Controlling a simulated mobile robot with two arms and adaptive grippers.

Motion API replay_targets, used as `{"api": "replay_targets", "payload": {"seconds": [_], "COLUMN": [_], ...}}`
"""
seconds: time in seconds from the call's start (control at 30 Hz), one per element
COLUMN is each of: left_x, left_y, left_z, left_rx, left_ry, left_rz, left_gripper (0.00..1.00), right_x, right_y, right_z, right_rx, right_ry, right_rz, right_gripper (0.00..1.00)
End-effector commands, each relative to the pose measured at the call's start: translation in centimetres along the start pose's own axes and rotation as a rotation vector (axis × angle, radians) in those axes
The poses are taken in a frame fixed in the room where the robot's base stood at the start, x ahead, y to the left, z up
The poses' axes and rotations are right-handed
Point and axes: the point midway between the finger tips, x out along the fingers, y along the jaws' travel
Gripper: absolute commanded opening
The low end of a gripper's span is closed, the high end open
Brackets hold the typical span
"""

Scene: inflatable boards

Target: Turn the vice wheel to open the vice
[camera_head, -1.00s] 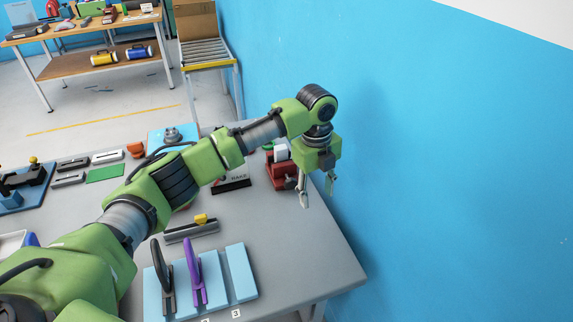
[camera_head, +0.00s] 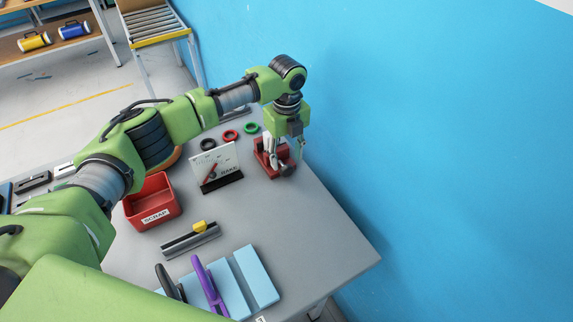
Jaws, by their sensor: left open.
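The red vice (camera_head: 263,158) stands on the grey table near its far right edge, by the blue wall. A grey round part, likely its wheel (camera_head: 288,169), shows at its front right. My left gripper (camera_head: 284,155) points down at the vice, with its fingers apart, one in front of the vice body and one at its right side. I cannot tell whether a finger touches the wheel. The gripper and its fingers hide part of the vice and its jaws. My right gripper is not in view.
A red scrap bin (camera_head: 152,205), a small sign board (camera_head: 216,166) and black, red and green rings (camera_head: 231,136) lie left of the vice. The table's right part is clear.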

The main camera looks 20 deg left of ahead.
Motion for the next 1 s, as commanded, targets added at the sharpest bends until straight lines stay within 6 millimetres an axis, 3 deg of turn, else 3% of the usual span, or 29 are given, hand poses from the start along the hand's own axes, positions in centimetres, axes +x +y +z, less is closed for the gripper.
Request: {"api": "replay_targets", "payload": {"seconds": [0.1, 0.3, 0.7, 0.87, 1.0], "left_x": [2.2, 4.8, 5.7, 5.7, 5.7], "left_y": [0.1, 0.0, 0.0, 0.0, 0.0], "left_z": [-0.1, -0.1, 0.0, 0.0, 0.0], "left_rx": [-0.001, -0.001, 0.0, 0.0, 0.0], "left_ry": [0.002, 0.001, 0.0, 0.0, 0.0], "left_rz": [0.003, 0.001, -0.001, -0.001, -0.001], "left_gripper": [0.44, 0.44, 0.44, 0.07, 0.07], "right_x": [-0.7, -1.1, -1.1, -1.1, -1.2], "right_y": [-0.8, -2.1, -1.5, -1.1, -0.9], "right_z": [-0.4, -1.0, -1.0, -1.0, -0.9], "right_rx": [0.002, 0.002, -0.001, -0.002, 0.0], "right_ry": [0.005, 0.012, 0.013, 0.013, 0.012], "right_rz": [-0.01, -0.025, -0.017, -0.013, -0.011], "right_gripper": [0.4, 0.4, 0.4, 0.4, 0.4]}}
